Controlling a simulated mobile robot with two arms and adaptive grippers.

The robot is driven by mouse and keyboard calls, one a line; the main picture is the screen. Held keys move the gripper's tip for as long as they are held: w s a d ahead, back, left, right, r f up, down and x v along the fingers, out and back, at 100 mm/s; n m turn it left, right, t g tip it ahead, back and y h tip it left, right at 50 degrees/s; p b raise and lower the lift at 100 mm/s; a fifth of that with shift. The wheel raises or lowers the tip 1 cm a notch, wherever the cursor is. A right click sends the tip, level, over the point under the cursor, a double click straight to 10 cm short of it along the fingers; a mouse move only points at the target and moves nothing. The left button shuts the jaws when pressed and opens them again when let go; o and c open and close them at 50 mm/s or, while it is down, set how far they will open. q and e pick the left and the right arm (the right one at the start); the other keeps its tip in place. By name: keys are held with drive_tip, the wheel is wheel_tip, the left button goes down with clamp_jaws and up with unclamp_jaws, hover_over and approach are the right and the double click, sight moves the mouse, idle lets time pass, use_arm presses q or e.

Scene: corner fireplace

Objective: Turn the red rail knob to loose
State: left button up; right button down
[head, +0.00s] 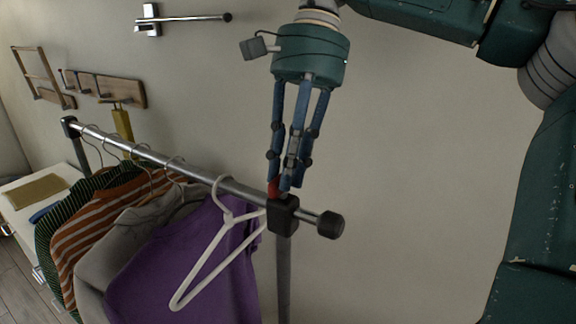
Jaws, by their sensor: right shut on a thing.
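The red rail knob (273,187) sits at the black joint (284,214) where the clothes rail meets its upright post. Only a small part of the knob shows, because the fingers hide the rest. My right gripper (285,183) points down from above with its blue fingers closed around the knob. Any marking for loose or tight on the knob cannot be made out. My left gripper is not in view.
The metal clothes rail (148,154) carries several garments, with a purple one (185,262) nearest the joint. A white hanger (205,262) hangs close beside the joint. Wall hooks (105,88) are at the left. The wall right of the post is bare.

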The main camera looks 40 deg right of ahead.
drive_tip(key=c, duration=1.5)
unclamp_jaws()
drive_tip(key=shift+c, duration=0.2)
drive_tip(key=v, duration=0.7)
drive_tip(key=shift+r, duration=0.25)
drive_tip(key=shift+d, duration=0.1)
